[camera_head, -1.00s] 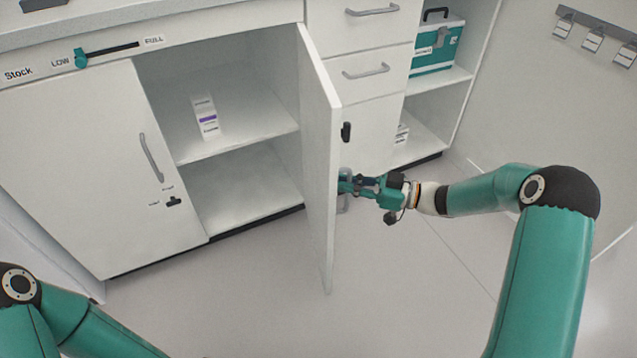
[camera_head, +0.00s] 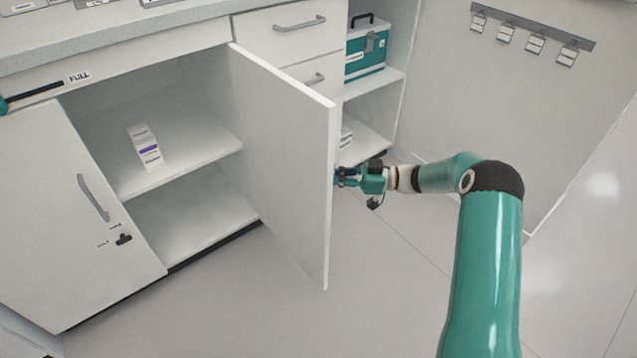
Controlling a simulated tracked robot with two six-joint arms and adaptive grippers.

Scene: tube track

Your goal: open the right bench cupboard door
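The right bench cupboard door (camera_head: 285,160) stands swung out from the bench, hinged on its right side next to the drawers. Its inner face is towards me and its handle side is hidden. My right gripper (camera_head: 342,177) is at the far side of the door, close to its free edge. Its fingertips are partly hidden behind the door, so I cannot tell whether they are shut on the handle. The cupboard interior (camera_head: 190,215) is open to view, with one shelf. My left gripper is not in view.
A white box with a purple band (camera_head: 145,147) stands on the cupboard shelf. The closed left door (camera_head: 60,220) is beside the opening. A teal case (camera_head: 365,52) sits in open shelving at the back right. The floor in front is clear.

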